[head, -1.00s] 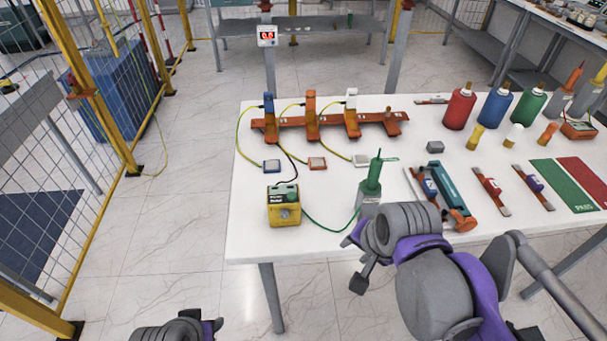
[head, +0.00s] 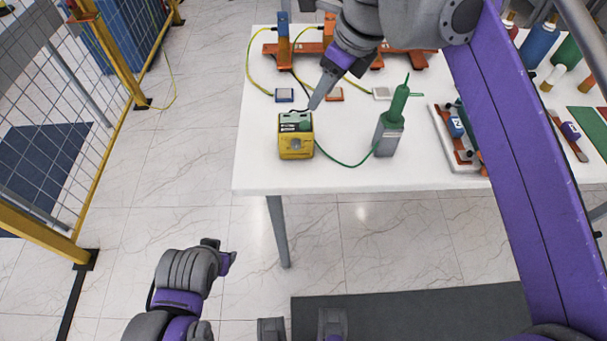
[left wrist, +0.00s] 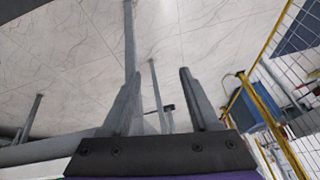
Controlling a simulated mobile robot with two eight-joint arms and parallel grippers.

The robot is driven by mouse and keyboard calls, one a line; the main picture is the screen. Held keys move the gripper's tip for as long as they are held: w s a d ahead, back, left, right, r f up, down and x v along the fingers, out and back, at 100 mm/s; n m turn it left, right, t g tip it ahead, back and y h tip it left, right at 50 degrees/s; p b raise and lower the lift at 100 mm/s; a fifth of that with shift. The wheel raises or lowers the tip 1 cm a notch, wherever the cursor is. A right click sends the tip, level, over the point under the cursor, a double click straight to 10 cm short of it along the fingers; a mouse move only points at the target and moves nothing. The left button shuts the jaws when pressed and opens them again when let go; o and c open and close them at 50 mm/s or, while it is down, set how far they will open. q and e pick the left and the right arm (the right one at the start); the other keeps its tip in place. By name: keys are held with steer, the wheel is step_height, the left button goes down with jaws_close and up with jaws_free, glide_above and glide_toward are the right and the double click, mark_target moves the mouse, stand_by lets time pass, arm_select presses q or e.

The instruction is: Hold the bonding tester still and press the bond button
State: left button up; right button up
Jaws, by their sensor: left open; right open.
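My left gripper (head: 232,258) is low, in front of the table and away from the tester. In the left wrist view the left gripper (left wrist: 158,80) is open and empty, facing the floor.
A green probe (head: 399,103) stands in a grey holder (head: 388,141) right of the tester, joined to it by a green cable (head: 345,164). An orange rack (head: 283,48) and small pads (head: 285,95) lie behind. My right arm hides much of the table's right side.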

arm_select(q)
steer(key=w+d+r+m+t, duration=0.2)
steer(key=d+m+t, duration=0.1)
steer(key=m, duration=0.3)
steer(key=w+d+r+m+t+y, duration=0.1)
steer(key=w+d+r+m+t, duration=0.2)
steer(key=m, duration=0.3)
steer(key=w+d+r+m+t+y, duration=0.1)
steer(key=w+d+r+m+t, duration=0.1)
steer(key=d+m, duration=0.3)
steer(key=shift+w+r+m+t, duration=0.15)
steer(key=shift+w+m+t, duration=0.25)
steer(key=shift+m, duration=0.5)
steer(key=m+t+h, duration=0.2)
steer(key=m+t, duration=0.2)
steer(key=m, duration=0.2)
glide_toward(296, 147)
steer(key=w, duration=0.8)
steer(key=shift+a, duration=0.15)
jaws_close()
